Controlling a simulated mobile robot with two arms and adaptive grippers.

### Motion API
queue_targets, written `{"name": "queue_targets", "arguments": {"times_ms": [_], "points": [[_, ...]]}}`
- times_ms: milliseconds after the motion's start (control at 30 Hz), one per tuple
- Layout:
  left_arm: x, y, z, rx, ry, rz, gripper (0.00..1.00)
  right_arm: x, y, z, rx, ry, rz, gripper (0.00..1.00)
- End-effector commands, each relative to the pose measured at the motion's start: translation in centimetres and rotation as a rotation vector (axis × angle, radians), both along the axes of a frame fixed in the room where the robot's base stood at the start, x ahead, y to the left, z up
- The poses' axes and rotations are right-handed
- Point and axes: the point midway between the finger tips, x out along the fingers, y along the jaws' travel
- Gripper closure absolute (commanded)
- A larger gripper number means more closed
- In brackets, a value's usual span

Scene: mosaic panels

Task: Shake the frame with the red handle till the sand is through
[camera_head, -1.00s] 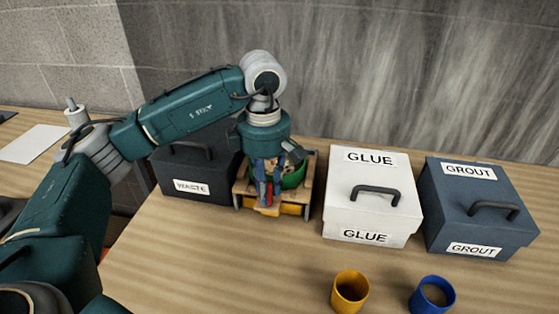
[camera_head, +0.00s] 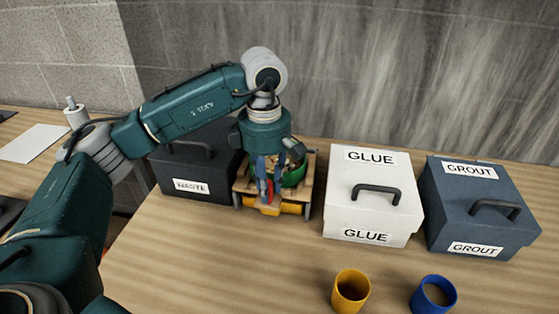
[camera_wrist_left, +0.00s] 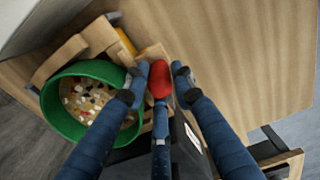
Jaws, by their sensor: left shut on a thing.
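The frame (camera_head: 241,187) is a wooden stand with yellow low on its front, between the dark box and the white box. A green round sieve (camera_head: 297,176) sits in it, partly hidden behind my gripper. In the left wrist view the green sieve (camera_wrist_left: 49,113) holds sand with several white, red and dark bits in it. The red handle (camera_wrist_left: 160,79) lies between the fingertips of my left gripper (camera_wrist_left: 164,76), which is shut on it. In the head view my left gripper (camera_head: 268,187) points down at the frame's front. My right gripper is not in view.
A dark WASTE box (camera_head: 205,171) stands close on the left of the frame. A white GLUE box (camera_head: 368,210) and a blue-grey GROUT box (camera_head: 477,222) stand to the right. A yellow cup (camera_head: 350,292) and a blue cup (camera_head: 433,295) stand in front. The table's front left is clear.

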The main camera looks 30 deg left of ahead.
Motion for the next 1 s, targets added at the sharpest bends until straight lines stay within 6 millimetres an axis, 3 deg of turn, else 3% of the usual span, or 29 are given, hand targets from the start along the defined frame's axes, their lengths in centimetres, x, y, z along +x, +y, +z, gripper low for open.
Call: {"name": "queue_targets", "arguments": {"times_ms": [333,700,1000], "points": [[-0.4,-0.1,0.0,0.0,0.0,0.001,0.9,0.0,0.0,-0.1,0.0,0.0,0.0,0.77],[2.5,0.6,0.1,0.0,0.0,0.001,0.9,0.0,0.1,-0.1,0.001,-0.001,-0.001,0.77],[2.5,0.7,0.0,0.0,0.0,0.0,0.9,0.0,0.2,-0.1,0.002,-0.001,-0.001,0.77]]}}
